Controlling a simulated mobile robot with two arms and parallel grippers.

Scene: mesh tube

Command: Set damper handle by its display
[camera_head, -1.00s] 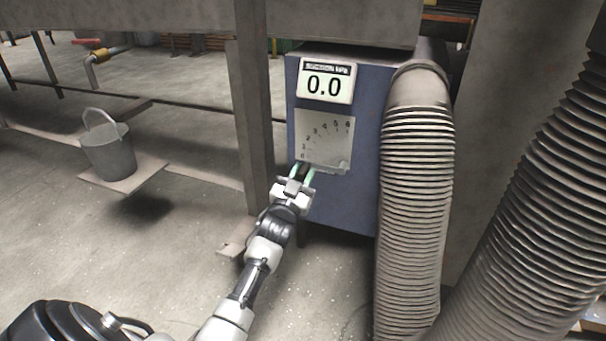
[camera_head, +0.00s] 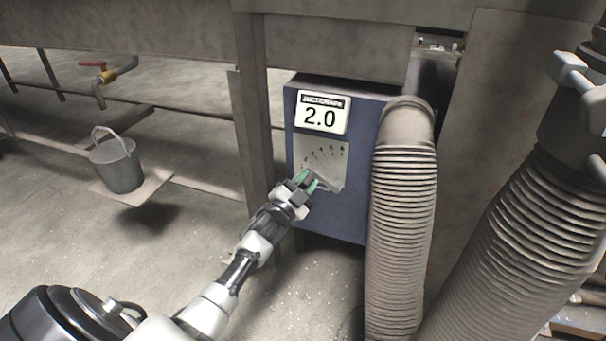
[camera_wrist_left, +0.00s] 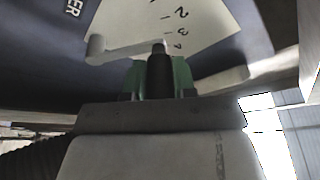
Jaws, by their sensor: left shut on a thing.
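The blue box (camera_head: 345,215) carries a display (camera_head: 321,115) that reads 2.0 under the words SUCTION kPa. Below it is a pale scale plate (camera_head: 311,150) with numbers in an arc. The damper handle is a grey lever, clear in the left wrist view (camera_wrist_left: 120,49), with its pivot at the lower right of the plate in the head view. My left gripper (camera_head: 306,181) is at the plate's lower left, its green fingers around the handle's dark grip (camera_wrist_left: 159,75). The fingers partly hide the handle in the head view. My right gripper is not in view.
A ribbed hose (camera_head: 402,240) runs down the box's right side, and a larger one (camera_head: 515,250) stands further right. A grey post (camera_head: 254,135) stands just left of the box. A bucket (camera_head: 118,168) stands at the left, below a tap (camera_head: 105,76).

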